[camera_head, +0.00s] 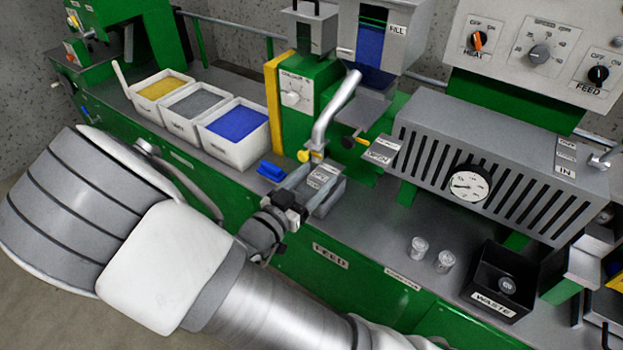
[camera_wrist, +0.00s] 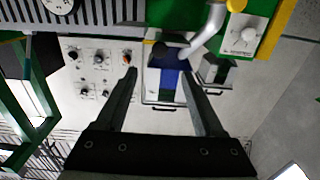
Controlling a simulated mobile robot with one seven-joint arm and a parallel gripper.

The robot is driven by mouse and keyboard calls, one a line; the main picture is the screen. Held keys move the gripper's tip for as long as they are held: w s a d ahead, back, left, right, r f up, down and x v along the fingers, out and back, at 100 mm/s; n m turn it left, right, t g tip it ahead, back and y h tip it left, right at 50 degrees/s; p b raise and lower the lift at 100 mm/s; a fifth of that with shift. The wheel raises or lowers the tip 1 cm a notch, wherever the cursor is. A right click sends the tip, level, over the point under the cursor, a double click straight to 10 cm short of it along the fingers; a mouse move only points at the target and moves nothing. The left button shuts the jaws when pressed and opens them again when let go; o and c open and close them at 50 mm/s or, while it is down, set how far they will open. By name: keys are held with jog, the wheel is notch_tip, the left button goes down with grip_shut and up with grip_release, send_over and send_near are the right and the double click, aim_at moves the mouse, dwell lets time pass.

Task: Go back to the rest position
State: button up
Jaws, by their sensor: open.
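My gripper (camera_wrist: 158,69) is open and empty in the wrist view, its two dark fingers well apart with nothing between them. The blue-windowed fill hopper (camera_wrist: 166,84) shows beyond the fingers; I cannot tell how far off it is. In the head view my arm comes from the lower left and middle, and its dark wrist end is over the front edge of the green machine bench (camera_head: 215,178). There, the fingers are hard to tell from the grey parts behind them. The blue-windowed hopper (camera_head: 370,45) also stands at the top middle of the head view.
White bins of yellow (camera_head: 160,88), grey (camera_head: 197,103) and blue pellets (camera_head: 238,123) stand on the bench. A blue scoop-like piece (camera_head: 270,171) lies nearby. A slotted barrel housing (camera_head: 500,165), two clear cups (camera_head: 419,246) and a black waste box (camera_head: 503,282) are to the right.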

jog(key=shift+s+a, duration=0.2)
jog(key=shift+s, duration=0.1)
jog(key=shift+w, duration=0.1)
jog(key=w+a+r+g+y+p, duration=0.1)
jog(key=w+a+r+g+y, duration=0.1)
jog(key=w+g+y, duration=0.45)
jog(key=s+r+n+y+p, duration=0.1)
jog(key=s+r+n+y, duration=0.15)
jog(key=r+y, duration=0.2)
jog(key=s+r+n+y, duration=0.1)
jog(key=s+r+y, duration=0.2)
jog(key=r, duration=0.3)
jog(key=s+d+r+n+g+h+p, duration=0.1)
jog(key=s+d+r+n, duration=0.1)
jog(key=s+d, duration=0.5)
jog(key=s+d+r+n+g+h+p, duration=0.1)
jog(key=s+d+r+h, duration=0.1)
jog(key=s+d+r, duration=0.3)
jog(key=s+d, duration=0.3)
jog(key=s, duration=0.4)
jog(key=shift+s+r+n, duration=0.2)
jog(key=shift+s+n, duration=0.15)
